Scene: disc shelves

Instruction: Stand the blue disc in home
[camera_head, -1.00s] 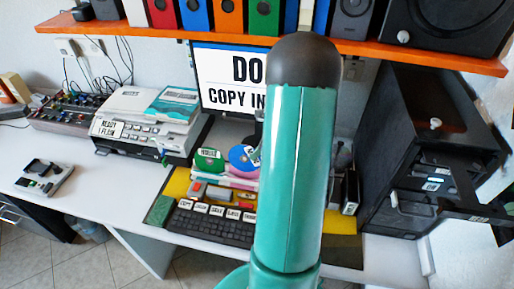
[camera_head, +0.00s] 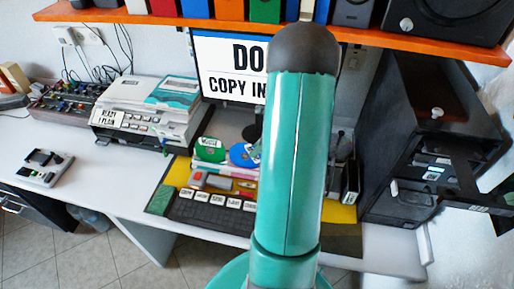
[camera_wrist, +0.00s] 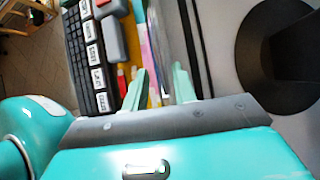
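The blue disc (camera_head: 239,154) stands upright on the desk in front of the monitor, just right of a green disc (camera_head: 209,150), partly covered by my arm in the head view. In the wrist view, my gripper (camera_wrist: 160,84) points down at the desk with its two pale green fingers apart. Thin pink and pale upright edges show between and beyond the fingers; I cannot tell which of them is the blue disc. In the head view my fingers are mostly hidden behind my arm, close to the blue disc. No place marked home is readable.
A black keyboard (camera_head: 208,211) with white labels lies in front of the discs on a yellow mat. A monitor (camera_head: 225,75) stands behind them. An orange shelf (camera_head: 140,20) runs above. A black cabinet (camera_head: 420,130) stands right, a printer (camera_head: 140,115) left.

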